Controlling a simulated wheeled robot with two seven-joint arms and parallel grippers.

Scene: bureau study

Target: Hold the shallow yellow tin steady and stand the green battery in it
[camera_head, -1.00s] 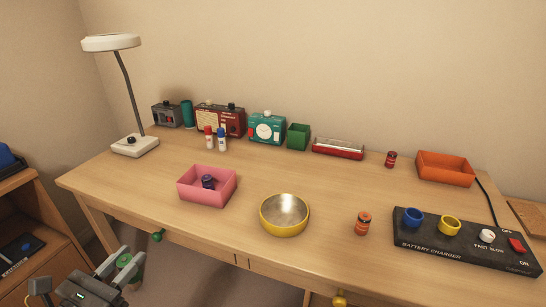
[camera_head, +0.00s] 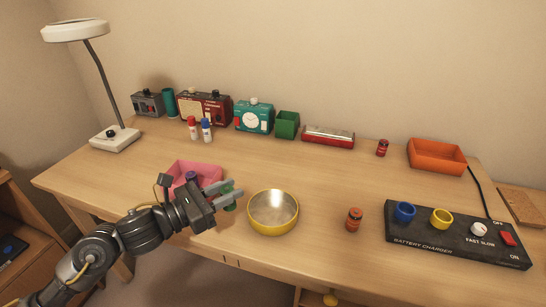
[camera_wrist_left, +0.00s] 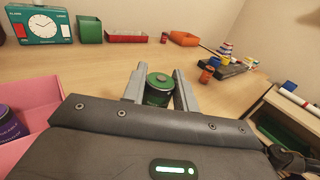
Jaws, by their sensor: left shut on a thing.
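The shallow yellow tin (camera_head: 272,224) stands empty near the front middle of the desk, its open top up. My left gripper (camera_head: 226,193) is shut on the green battery (camera_head: 229,203) just left of the tin, apart from it. In the left wrist view, the green battery (camera_wrist_left: 158,92) sits upright between the fingers of my left gripper (camera_wrist_left: 160,88). The tin does not show in that view. My right gripper is not in view.
A pink box (camera_head: 190,167) with a dark purple battery inside lies close behind my left gripper. An orange battery (camera_head: 354,220) and the black battery charger (camera_head: 455,238) stand right of the tin.

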